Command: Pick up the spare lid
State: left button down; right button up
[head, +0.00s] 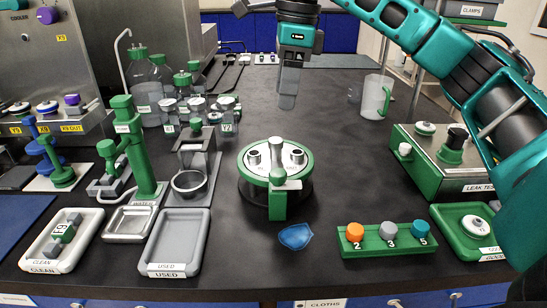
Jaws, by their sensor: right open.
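A round green-rimmed lid with metal ports (258,170) sits on a dark vessel in the middle of the bench, with a green block at its front. A small white disc (475,226) lies in a green tray (441,222) at the right; I cannot read its label well or tell which piece is the spare lid. My right gripper (287,101) is open and empty, pointing down over the bench behind the round lid and apart from it. My left gripper is not in view.
A grey tray marked USED (178,266), a clean tray (35,262) and a green stand (145,150) are at left. A rack of numbered caps (385,250), a blue cloth (295,236), a leak-test box (425,170) and a jug (374,97) are at right. The bench behind the lid is mostly clear.

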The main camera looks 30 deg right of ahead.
aim_at(276, 140)
jog(key=f, duration=0.4)
jog(key=f+b, duration=0.1)
jog(key=f, duration=0.1)
jog(key=shift+w+a+f, duration=0.15)
jog(key=shift+a+f, duration=0.05)
jog(key=shift+a, duration=0.15)
jog(key=f, duration=0.1)
jog(key=f+b, duration=0.1)
jog(key=f, duration=0.1)
jog(key=w+f, duration=0.1)
jog(key=f, duration=0.1)
jog(key=shift+a, duration=0.25)
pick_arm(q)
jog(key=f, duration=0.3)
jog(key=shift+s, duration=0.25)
pick_arm(e)
grip_shut()
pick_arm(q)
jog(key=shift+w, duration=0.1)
